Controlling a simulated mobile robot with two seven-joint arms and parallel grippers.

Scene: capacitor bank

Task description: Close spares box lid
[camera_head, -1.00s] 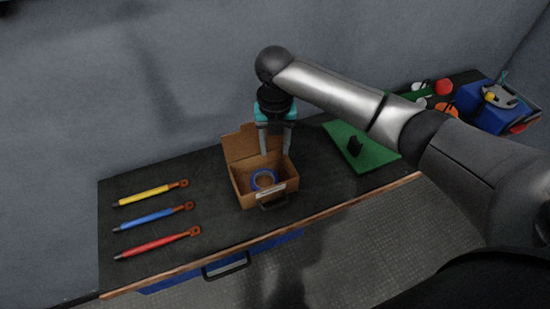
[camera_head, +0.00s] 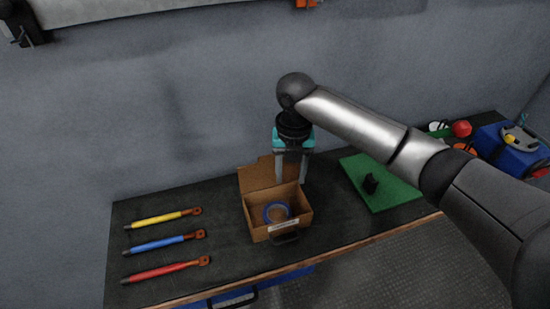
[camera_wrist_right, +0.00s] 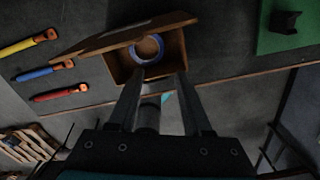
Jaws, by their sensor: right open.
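The spares box (camera_head: 262,233) is a brown box on the dark bench, with a blue ring-shaped roll (camera_head: 277,212) inside. Its lid (camera_head: 259,176) stands open, raised along the back edge. My right gripper (camera_head: 291,180) points down at the box's back right, beside the lid, with its jaws apart and nothing between them. In the right wrist view the open fingers (camera_wrist_right: 158,82) reach toward the box (camera_wrist_right: 172,62), and the lid (camera_wrist_right: 120,38) slants across the box's far side. Whether a finger touches the box or lid I cannot tell. My left gripper is not in view.
Yellow (camera_head: 160,219), blue (camera_head: 162,244) and red (camera_head: 162,271) handled tools lie left of the box. A green mat (camera_head: 390,192) with a black block (camera_head: 370,184) lies to the right. A blue case (camera_head: 508,150) stands at the far right.

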